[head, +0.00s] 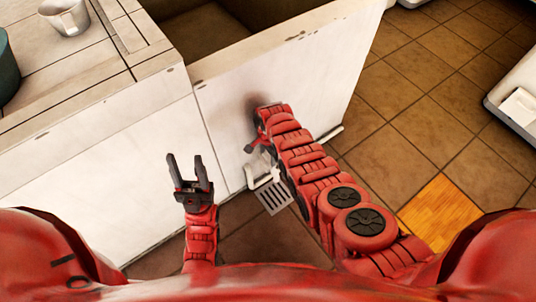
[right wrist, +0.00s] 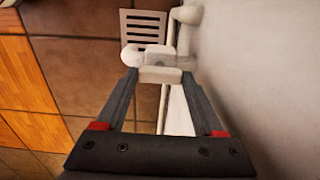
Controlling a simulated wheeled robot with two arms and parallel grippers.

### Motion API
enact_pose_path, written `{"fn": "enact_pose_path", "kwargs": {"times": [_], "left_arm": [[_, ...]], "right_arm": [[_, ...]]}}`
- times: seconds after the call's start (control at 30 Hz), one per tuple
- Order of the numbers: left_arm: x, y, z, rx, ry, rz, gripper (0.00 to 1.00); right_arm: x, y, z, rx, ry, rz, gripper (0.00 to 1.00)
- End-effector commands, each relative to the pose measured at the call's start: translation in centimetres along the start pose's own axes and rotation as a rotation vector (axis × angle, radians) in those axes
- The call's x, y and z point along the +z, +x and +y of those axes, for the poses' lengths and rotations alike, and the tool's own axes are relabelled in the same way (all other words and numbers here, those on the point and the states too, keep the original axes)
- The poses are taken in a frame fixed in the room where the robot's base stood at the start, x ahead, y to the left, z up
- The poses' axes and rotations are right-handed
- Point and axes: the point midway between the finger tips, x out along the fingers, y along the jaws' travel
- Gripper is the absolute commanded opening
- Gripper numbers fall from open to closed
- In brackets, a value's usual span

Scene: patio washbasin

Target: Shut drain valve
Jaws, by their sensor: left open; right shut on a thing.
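The drain valve is a pale fitting low on the white basin front, above a floor grate. Its white pipe (head: 263,172) shows in the head view beside my right arm. In the right wrist view my right gripper (right wrist: 160,76) has its fingertips on either side of the pale valve handle (right wrist: 160,75) and is shut on it. In the head view my right arm mostly hides that gripper and the handle. My left gripper (head: 190,168) is open and empty, in front of the white basin front, well left of the valve.
The floor grate (head: 272,197) lies below the valve; it also shows in the right wrist view (right wrist: 143,28). The white basin cabinet (head: 310,85) stands close ahead. A metal cup (head: 65,17) stands on the counter at upper left. Tiled floor (head: 420,110) is open at right.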

Motion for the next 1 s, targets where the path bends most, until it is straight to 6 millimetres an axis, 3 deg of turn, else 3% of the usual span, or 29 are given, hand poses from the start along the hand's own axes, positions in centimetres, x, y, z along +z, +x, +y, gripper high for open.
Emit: {"fn": "enact_pose_path", "kwargs": {"times": [0.37, 0.4, 0.57, 0.87, 1.0], "left_arm": [[0.0, -0.01, 0.0, 0.0, 0.0, 0.0, 0.5], [0.0, -0.01, 0.0, 0.0, 0.0, 0.0, 0.5], [0.0, 0.0, 0.0, 0.0, 0.0, 0.0, 0.5], [0.01, -0.02, 0.0, 0.0, 0.0, 0.0, 0.5], [0.02, -0.09, 0.0, 0.0, 0.0, 0.0, 0.5]], "right_arm": [[-0.04, 0.04, 0.05, 0.001, 0.009, 0.0, 0.14], [-0.04, 0.04, 0.05, 0.001, 0.009, 0.0, 0.73], [-0.03, 0.04, 0.04, 0.0, 0.008, 0.0, 1.0], [-0.02, 0.03, 0.02, 0.0, -0.015, -0.001, 1.0], [-0.02, 0.06, 0.02, -0.001, -0.126, -0.001, 1.0]]}}
